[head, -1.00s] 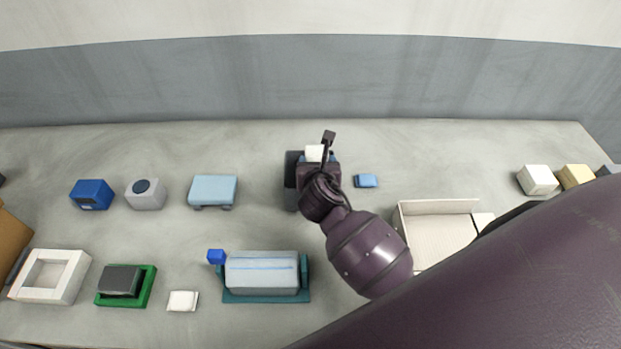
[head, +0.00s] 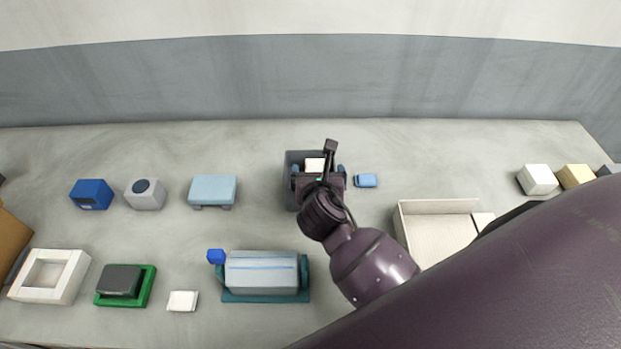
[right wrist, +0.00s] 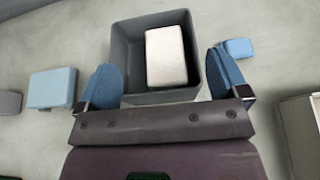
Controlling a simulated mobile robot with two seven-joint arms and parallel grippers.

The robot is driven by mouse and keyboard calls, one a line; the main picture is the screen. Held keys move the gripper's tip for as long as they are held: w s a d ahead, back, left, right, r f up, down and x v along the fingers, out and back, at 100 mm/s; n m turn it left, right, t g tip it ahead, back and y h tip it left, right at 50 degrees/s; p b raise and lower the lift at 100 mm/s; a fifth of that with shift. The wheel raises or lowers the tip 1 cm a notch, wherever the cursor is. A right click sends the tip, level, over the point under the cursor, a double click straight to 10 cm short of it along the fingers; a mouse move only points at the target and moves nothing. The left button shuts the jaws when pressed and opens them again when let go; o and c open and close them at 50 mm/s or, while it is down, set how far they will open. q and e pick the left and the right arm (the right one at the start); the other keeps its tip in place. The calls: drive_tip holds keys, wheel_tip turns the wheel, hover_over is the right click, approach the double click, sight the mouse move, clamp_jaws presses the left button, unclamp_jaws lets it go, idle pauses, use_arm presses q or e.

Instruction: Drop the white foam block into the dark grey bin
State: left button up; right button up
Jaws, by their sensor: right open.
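The white foam block (head: 315,164) shows within the mouth of the dark grey bin (head: 291,158) in the head view. In the right wrist view the block (right wrist: 166,57) lies inside the outline of the bin (right wrist: 125,50), apart from both fingers. I cannot tell whether it rests on the bin's floor. My right gripper (head: 318,172) is over the bin. Its blue fingers (right wrist: 163,72) are spread wide with nothing held between them. My wrist hides the bin's near right part in the head view. My left gripper is not in view.
A small blue block (head: 366,180) lies just right of the bin. A light blue box (head: 212,190) stands to its left. A grey-blue roll on a teal stand (head: 262,272) is nearer, and a cream tray (head: 437,207) is at the right. The table behind the bin is clear.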

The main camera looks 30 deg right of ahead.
drive_tip(key=shift+v, duration=2.75)
